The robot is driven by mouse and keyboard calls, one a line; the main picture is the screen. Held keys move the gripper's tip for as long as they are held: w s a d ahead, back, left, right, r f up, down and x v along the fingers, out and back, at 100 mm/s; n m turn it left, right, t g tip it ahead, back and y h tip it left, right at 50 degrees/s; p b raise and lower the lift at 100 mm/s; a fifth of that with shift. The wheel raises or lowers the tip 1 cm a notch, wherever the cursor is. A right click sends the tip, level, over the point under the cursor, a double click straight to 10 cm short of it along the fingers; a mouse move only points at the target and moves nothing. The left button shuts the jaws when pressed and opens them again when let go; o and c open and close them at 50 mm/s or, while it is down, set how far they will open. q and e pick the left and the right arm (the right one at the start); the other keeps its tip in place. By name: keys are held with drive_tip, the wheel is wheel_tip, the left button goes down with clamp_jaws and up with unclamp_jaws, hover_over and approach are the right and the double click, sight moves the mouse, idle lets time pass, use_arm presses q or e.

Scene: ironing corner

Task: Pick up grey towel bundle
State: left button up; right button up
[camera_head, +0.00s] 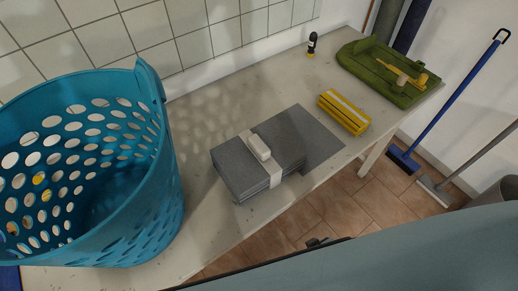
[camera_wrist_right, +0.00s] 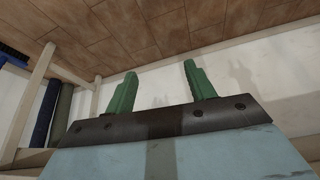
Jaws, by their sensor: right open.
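The grey towel bundle (camera_head: 238,172) is a flat folded stack with a pale band around it and a small white block (camera_head: 260,147) on top. It lies on the pale table, partly on a dark grey flat patch (camera_head: 318,135). In the wrist view my right gripper (camera_wrist_right: 160,76) has its two green fingers spread apart with nothing between them. In the head view a pale blue part of my right arm covers the lower right, apart from the bundle in the picture. The bundle does not show in the wrist view. My left gripper is not in view.
A tall blue perforated basket (camera_head: 158,160) stands left of the bundle. A yellow banded bundle (camera_head: 344,111), a green tray (camera_head: 375,72) with yellow items, and a small black bottle (camera_head: 312,44) are farther right. A blue broom (camera_head: 450,105) leans by the wall. Bare table (camera_head: 205,125) lies behind the bundle.

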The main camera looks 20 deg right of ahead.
drive_tip(key=w+a+r+t+p, duration=0.2)
drive_tip(key=w+r, duration=0.4)
drive_tip(key=r, duration=0.6)
drive_tip(key=n+t+y+p, duration=0.1)
drive_tip(key=t+y+p, duration=0.2)
drive_tip(key=t, duration=0.3)
approach(257, 141)
drive_tip(key=x, duration=0.3)
drive_tip(key=shift+d+f, duration=0.15)
drive_tip(key=shift+d, duration=0.2)
drive_tip(key=shift+a+x, duration=0.15)
drive_tip(key=shift+x, duration=1.45)
drive_tip(key=shift+a+x, duration=0.15)
drive_tip(key=shift+x, duration=1.4)
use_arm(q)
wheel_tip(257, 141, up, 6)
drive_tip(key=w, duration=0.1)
use_arm(e)
drive_tip(key=shift+s+f, duration=0.15)
drive_tip(key=shift+s, duration=0.05)
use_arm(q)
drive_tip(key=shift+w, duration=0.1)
use_arm(e)
drive_tip(key=shift+c, duration=0.2)
clamp_jaws()
drive_tip(key=shift+w+r, duration=0.2)
drive_tip(key=shift+r, duration=0.1)
